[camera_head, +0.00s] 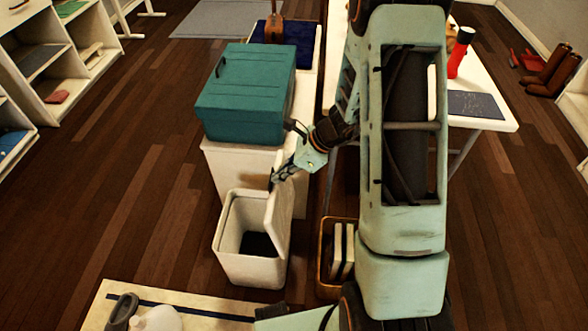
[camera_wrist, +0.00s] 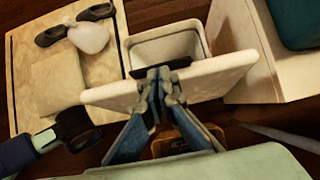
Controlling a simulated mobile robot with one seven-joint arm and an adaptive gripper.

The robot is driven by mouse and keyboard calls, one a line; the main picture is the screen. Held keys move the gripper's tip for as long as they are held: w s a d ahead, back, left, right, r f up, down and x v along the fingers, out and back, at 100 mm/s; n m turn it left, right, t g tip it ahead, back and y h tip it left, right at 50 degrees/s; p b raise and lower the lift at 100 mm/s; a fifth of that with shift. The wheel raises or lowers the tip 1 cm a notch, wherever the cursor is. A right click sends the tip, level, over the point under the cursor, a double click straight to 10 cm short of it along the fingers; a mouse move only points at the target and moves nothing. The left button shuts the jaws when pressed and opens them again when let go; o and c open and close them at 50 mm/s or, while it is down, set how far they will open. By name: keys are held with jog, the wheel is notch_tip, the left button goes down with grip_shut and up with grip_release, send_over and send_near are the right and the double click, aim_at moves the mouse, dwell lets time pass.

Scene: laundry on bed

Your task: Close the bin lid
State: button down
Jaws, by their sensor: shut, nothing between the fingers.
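The white bin (camera_head: 226,243) stands on the floor with its mouth uncovered and a dark inside. Its lid (camera_head: 279,212) stands raised, roughly upright, at the bin's right side. My gripper (camera_head: 274,181) is shut and empty at the upper edge of the lid. In the wrist view, the lid (camera_wrist: 222,73) spans the middle, with the open bin (camera_wrist: 165,47) beyond it. There my gripper (camera_wrist: 160,72) overlaps the lid near its middle; I cannot tell whether it touches.
A white cabinet (camera_head: 228,170) bearing a teal box (camera_head: 243,100) stands just behind the bin. A brown basket (camera_head: 325,285) with pale items is to its right. Floor left is clear.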

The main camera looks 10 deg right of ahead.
jog(key=w+a+f+g+h+p, duration=0.1)
jog(key=w+a+f+h+p, duration=0.15)
jog(key=a+p, duration=0.35)
jog(key=w+a+f+g+h+p, duration=0.1)
jog(key=w+a+f+h+p, duration=0.25)
jog(key=a, duration=0.55)
jog(key=w+a+f+h+b, duration=0.1)
jog(key=a+f+b, duration=0.4)
jog(key=f+b, duration=0.4)
jog(key=w+a+f+h+b, duration=0.1)
jog(key=a+f+b, duration=0.4)
jog(key=f+b, duration=0.4)
jog(key=shift+f+g+b, duration=0.3)
jog(key=shift+f+b, duration=0.05)
jog(key=shift+b, duration=1.2)
notch_tip(320, 180, up, 12)
jog(key=a, duration=0.1)
jog(key=shift+w+a, duration=0.2)
jog(key=shift+w, duration=0.1)
